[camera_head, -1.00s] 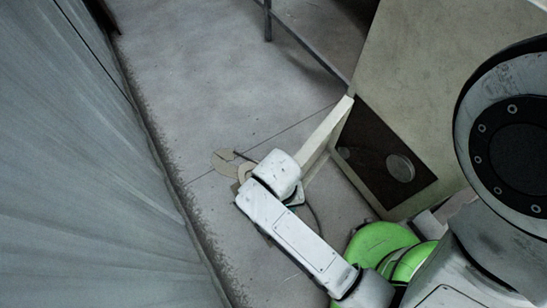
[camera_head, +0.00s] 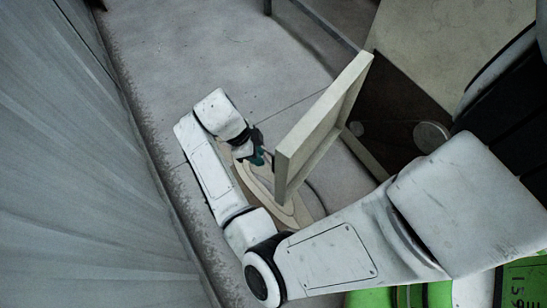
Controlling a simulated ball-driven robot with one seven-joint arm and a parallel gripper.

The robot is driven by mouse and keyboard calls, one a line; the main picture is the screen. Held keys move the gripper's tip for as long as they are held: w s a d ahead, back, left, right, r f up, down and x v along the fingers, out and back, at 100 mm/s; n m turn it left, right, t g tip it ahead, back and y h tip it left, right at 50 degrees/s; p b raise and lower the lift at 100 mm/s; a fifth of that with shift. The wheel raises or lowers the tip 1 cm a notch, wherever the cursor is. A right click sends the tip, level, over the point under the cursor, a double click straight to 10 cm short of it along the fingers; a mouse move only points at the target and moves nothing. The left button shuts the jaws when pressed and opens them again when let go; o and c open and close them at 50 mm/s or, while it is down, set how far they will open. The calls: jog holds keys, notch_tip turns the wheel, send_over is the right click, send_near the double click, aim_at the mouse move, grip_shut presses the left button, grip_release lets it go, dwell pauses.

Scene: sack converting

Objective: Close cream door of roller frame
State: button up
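The cream door (camera_head: 322,122) stands open, swung out from the cream roller frame (camera_head: 432,52) at the upper right. Its outer face is turned to the left, toward my arm. Behind it the frame's dark opening (camera_head: 395,110) shows, with a round pale roller end (camera_head: 431,136) inside. My gripper (camera_head: 259,160) is at the left of the door, close to its lower left part. Its dark fingers are small and partly lost against the floor and door, so I cannot tell whether they touch the door or are open.
A grey sheet-like wall (camera_head: 70,170) fills the left side. Pale flat scraps (camera_head: 285,205) lie on the floor below the door. A dark metal leg and rail (camera_head: 315,22) stand at the top. The grey floor (camera_head: 190,60) at upper left is clear.

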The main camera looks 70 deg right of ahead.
jog(key=shift+m, duration=0.8)
jog(key=d+b+x, duration=0.1)
jog(key=x, duration=0.2)
jog(key=b+x, duration=0.2)
jog(key=x, duration=0.2)
jog(key=d+b+x, duration=0.1)
jog(key=x, duration=0.3)
jog(key=shift+w+d+f, duration=0.15)
jog(key=shift+w+d, duration=0.05)
jog(key=shift+d, duration=0.2)
grip_shut()
